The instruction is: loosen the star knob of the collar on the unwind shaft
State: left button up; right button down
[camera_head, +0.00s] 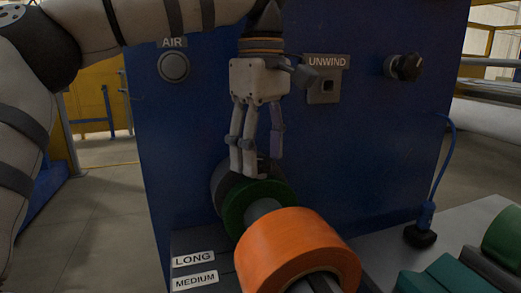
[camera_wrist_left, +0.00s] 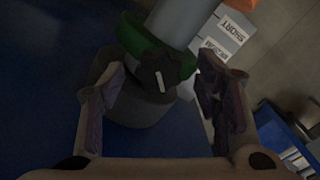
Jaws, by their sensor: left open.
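The unwind shaft (camera_head: 264,209) is a grey bar that comes out of the blue machine face. A green collar (camera_head: 240,215) sits around it in front of a dark grey round part (camera_head: 219,185). A dark star knob (camera_head: 264,169) stands on top of the collar. In the left wrist view, the knob (camera_wrist_left: 161,74) is black with a white mark and lies between the fingers. My left gripper (camera_head: 260,165) points down over the knob, fingers open on both sides. I cannot tell whether a finger touches it. My right gripper is not in view.
An orange roll (camera_head: 285,245) is on the shaft in front of the collar. An AIR button (camera_head: 174,67), an UNWIND panel (camera_head: 324,87) and a black knob (camera_head: 406,67) are on the blue face. LONG and MEDIUM labels (camera_head: 194,259) are at lower left. Green rolls lie at right.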

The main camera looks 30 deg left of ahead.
pick_arm(q)
jog(key=shift+f, duration=0.15)
jog(key=shift+c, duration=0.4)
jog(key=c, duration=1.1)
jog(key=shift+o, duration=0.2)
jog(key=shift+n, duration=0.3)
jog(key=n, duration=0.3)
jog(key=shift+n, duration=0.4)
jog(key=shift+w+n, duration=0.1)
jog(key=shift+n, duration=2.2)
